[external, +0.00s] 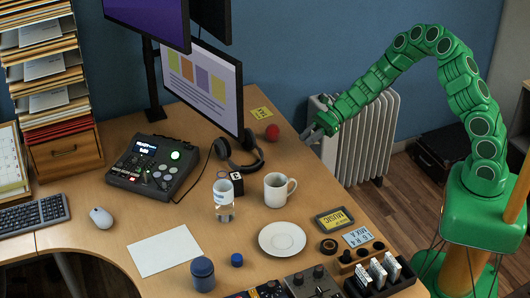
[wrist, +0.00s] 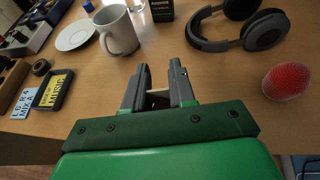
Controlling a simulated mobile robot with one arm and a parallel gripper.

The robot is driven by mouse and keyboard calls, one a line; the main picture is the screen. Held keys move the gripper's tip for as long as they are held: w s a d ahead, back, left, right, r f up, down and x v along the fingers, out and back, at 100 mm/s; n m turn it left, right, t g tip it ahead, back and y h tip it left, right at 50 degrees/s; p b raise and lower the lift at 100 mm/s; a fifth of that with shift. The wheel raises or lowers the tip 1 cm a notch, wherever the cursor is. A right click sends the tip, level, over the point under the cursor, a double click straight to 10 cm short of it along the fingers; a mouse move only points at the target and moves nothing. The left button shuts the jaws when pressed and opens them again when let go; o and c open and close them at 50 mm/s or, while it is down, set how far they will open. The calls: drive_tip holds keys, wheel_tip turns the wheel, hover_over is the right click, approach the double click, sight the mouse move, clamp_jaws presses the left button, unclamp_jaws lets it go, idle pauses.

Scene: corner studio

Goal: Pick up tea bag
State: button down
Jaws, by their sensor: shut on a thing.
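My gripper (external: 312,132) is raised beside the desk's right edge, near the radiator, in the external view. In the wrist view my gripper (wrist: 160,70) points over the desk, its two dark fingers close together. A small pale thing, apparently the tea bag (wrist: 158,93), is held between the fingers. The fingers cover most of it, so its shape is hard to make out. I cannot make out the tea bag in the external view.
A red ball (external: 272,132), headphones (external: 238,157), a white mug (external: 278,190) and a saucer (external: 282,239) are on the desk (external: 330,190). A monitor (external: 203,85) stands behind. The white radiator (external: 358,140) is beside the desk.

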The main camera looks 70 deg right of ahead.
drive_tip(key=s+r, duration=0.3)
drive_tip(key=s, duration=0.4)
drive_tip(key=shift+s+a+r, duration=0.2)
drive_tip(key=shift+s+r, duration=0.05)
drive_tip(key=shift+s, duration=0.1)
